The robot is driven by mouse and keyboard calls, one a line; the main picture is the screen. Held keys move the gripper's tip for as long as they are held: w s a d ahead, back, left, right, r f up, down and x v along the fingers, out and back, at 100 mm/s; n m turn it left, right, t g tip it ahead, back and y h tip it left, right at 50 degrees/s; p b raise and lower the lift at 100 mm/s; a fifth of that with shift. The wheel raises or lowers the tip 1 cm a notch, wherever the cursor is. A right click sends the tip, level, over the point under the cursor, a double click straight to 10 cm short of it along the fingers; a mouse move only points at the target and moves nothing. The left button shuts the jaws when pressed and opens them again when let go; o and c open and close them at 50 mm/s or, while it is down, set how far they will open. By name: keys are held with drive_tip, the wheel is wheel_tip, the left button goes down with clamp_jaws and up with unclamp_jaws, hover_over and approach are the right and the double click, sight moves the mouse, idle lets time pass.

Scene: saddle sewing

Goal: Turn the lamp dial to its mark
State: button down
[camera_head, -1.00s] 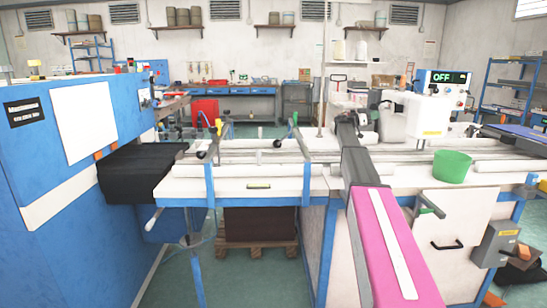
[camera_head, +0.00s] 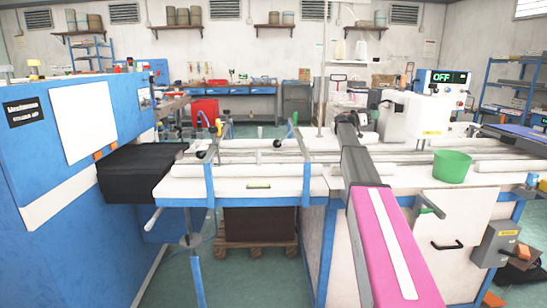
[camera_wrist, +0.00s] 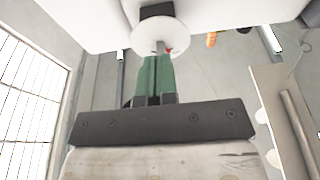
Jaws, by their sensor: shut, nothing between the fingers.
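In the wrist view, my gripper (camera_wrist: 158,50) has its two green fingers together, with nothing seen between them. The fingertips overlap a round white disc (camera_wrist: 143,37), which looks like the dial; I cannot tell whether they touch it. A small red spot (camera_wrist: 170,50) shows beside the fingertips, near the disc's lower edge. A dark block (camera_wrist: 156,11) sits at the disc's top. In the head view, a white machine (camera_head: 408,112) has a display (camera_head: 443,77) reading OFF. My arm reaches toward this machine; my fingers and the dial cannot be made out there.
A green bowl (camera_head: 452,167) stands on the white bench (camera_head: 400,178) right of my arm. Rails and blue clamp frames run across the bench to the left. A blue cabinet (camera_head: 60,190) stands at the far left. A white panel (camera_wrist: 270,110) is close at right in the wrist view.

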drive_tip(key=shift+s+d+r, duration=0.15)
drive_tip(key=shift+d+r, duration=0.1)
drive_tip(key=shift+d, duration=0.2)
drive_tip(key=v, duration=0.6)
drive_tip(key=shift+a+r, duration=0.25)
drive_tip(key=shift+a, duration=0.1)
drive_tip(key=d, duration=0.6)
drive_tip(key=shift+w+r, duration=0.25)
idle(0.5)
drive_tip(key=shift+d, duration=0.1)
